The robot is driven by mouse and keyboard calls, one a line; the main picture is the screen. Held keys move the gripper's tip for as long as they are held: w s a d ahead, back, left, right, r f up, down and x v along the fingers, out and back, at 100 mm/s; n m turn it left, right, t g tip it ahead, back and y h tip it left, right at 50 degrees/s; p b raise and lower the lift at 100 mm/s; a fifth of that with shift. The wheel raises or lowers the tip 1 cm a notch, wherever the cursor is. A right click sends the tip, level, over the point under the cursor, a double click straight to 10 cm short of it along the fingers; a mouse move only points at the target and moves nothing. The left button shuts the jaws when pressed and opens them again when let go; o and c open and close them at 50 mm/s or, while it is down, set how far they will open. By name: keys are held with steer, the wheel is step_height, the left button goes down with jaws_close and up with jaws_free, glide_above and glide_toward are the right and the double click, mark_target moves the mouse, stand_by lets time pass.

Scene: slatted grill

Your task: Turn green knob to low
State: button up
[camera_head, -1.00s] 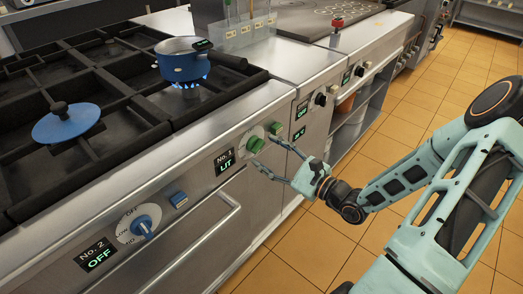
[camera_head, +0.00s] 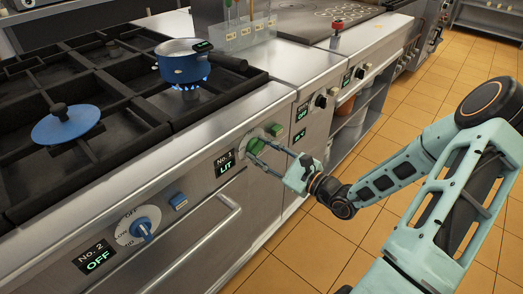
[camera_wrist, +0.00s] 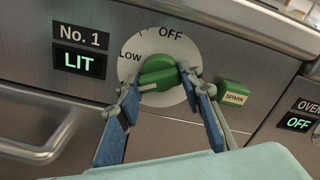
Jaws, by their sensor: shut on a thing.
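The green knob (camera_head: 254,146) is on the stove's front panel, beside the No. 1 display reading LIT. In the wrist view the green knob (camera_wrist: 158,72) sits on a white dial with OFF at the top and LOW at the left. Its grip bar lies nearly level, one end just below LOW; I cannot tell which end is the pointer. My gripper (camera_head: 259,149) has its fingers on the knob's two sides. In the wrist view my gripper (camera_wrist: 160,84) is shut on it, fingertips at its left and right ends.
A green SPARK button (camera_wrist: 233,93) is right of the dial. An oven handle (camera_head: 205,240) juts out at lower left. A blue knob (camera_head: 141,226) marks No. 2. A blue pot (camera_head: 186,66) stands over a lit burner.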

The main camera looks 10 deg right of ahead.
steer(key=shift+r+m+p, duration=0.1)
steer(key=shift+m+p, duration=0.2)
steer(key=shift+p, duration=0.15)
steer(key=m+p, duration=0.2)
steer(key=p, duration=0.1)
steer(key=shift+r, duration=0.1)
steer(key=m+p, duration=0.4)
steer(key=m, duration=0.1)
steer(key=shift+f, duration=0.2)
steer(key=o, duration=1.2)
steer(key=shift+c, duration=0.2)
steer(key=v, duration=1.2)
